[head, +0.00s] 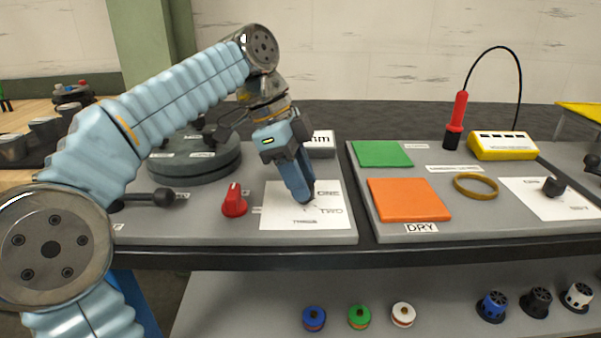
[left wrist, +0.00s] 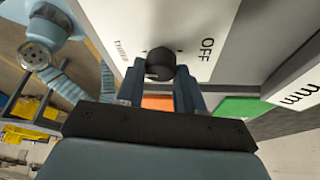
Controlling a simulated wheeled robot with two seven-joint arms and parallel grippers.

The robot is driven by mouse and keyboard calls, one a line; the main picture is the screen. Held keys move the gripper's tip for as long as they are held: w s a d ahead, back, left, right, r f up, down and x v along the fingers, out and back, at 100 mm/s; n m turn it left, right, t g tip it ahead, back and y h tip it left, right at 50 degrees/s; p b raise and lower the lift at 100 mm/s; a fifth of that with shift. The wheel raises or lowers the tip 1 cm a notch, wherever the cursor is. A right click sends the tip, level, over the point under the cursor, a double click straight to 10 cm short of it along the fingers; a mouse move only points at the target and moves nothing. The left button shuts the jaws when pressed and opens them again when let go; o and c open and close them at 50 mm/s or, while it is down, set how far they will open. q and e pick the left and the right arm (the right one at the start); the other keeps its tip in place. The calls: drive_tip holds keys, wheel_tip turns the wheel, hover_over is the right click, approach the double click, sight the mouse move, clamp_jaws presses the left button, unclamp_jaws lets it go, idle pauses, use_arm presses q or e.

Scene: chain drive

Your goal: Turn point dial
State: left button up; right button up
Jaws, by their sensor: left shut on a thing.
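The point dial (left wrist: 161,60) is a small dark knob in the left wrist view. It stands on a white plate (head: 276,212) lettered ONE, TWO and THREE in the head view; OFF also shows in the wrist view. My left gripper (head: 304,198) points down at the middle of this plate. Its two fingers are shut on the knob, one on each side. In the head view the fingers hide most of the knob, and I cannot tell which mark it points to. My right gripper is not in view.
A red knob (head: 234,201) stands just left of the plate, with a black lever (head: 160,196) beyond it. To the right are an orange pad (head: 408,199), a green pad (head: 382,153), a brown ring (head: 475,186) and another dark knob (head: 553,187) on a white plate.

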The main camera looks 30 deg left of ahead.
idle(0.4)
use_arm(q)
drive_tip(key=o, duration=1)
drive_tip(key=shift+o, duration=0.2)
